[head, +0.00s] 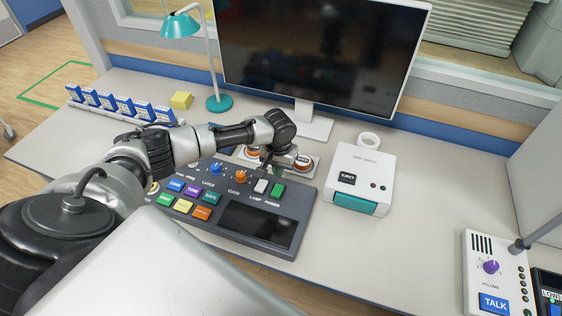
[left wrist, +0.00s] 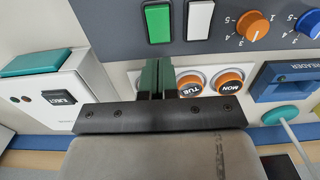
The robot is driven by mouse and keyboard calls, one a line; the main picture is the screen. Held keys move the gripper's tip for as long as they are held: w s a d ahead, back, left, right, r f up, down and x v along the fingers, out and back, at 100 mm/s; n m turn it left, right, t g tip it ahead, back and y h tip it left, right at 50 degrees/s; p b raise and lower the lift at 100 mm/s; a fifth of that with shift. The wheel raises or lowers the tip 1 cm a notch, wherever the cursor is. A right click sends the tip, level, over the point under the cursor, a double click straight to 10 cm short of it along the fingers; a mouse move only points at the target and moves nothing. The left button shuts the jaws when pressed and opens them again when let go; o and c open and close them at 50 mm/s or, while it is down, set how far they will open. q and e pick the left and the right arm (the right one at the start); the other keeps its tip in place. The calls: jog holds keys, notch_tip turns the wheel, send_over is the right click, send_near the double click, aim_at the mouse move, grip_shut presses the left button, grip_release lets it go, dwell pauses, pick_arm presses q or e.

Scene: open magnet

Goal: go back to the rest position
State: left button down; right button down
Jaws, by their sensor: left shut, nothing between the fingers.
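My left gripper (head: 268,162) reaches in from the left over the back edge of the dark control panel (head: 232,207). It also shows in the left wrist view (left wrist: 157,80), with its dark green fingers shut together and nothing between them. The fingers are in front of a light plate with round orange buttons. The button marked TUE (left wrist: 190,86) and the one marked MON (left wrist: 230,78) show beside the fingers; part of the plate is hidden. I cannot tell whether the fingertips touch anything. My right gripper is not in view.
A monitor (head: 320,50) stands behind the panel. A white box with an EJECT button (head: 348,178) is to the right. A teal lamp (head: 219,103) and a row of blue-and-white holders (head: 122,105) are at the left. An intercom (head: 490,272) is at far right.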

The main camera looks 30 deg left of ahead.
pick_arm(q)
jog(key=s+d+f+m, duration=0.1)
jog(key=d, duration=0.2)
jog(key=s+d+f+m, duration=0.1)
jog(key=s+d, duration=0.1)
jog(key=d, duration=0.1)
jog(key=s+d+f+m+h, duration=0.1)
jog(key=s+d, duration=0.1)
jog(key=d, duration=0.1)
jog(key=s+d+m+t+h, duration=0.1)
jog(key=s+d+m+h, duration=0.15)
jog(key=s+d, duration=0.65)
jog(key=s+a+r+t+y, duration=0.1)
jog(key=s+a+r+y, duration=0.2)
jog(key=s, duration=0.4)
jog(key=s+a+r+t, duration=0.2)
jog(key=s+a+r, duration=0.1)
jog(key=s+r, duration=0.35)
notch_tip(320, 180, down, 26)
jog(key=f+g, duration=0.1)
jog(key=g, duration=0.1)
jog(key=s+a+f+g+b, duration=0.1)
jog(key=s+a+f, duration=0.2)
jog(key=s+f, duration=1.4)
jog(key=shift+f+b, duration=0.35)
jog(key=shift+f, duration=0.05)
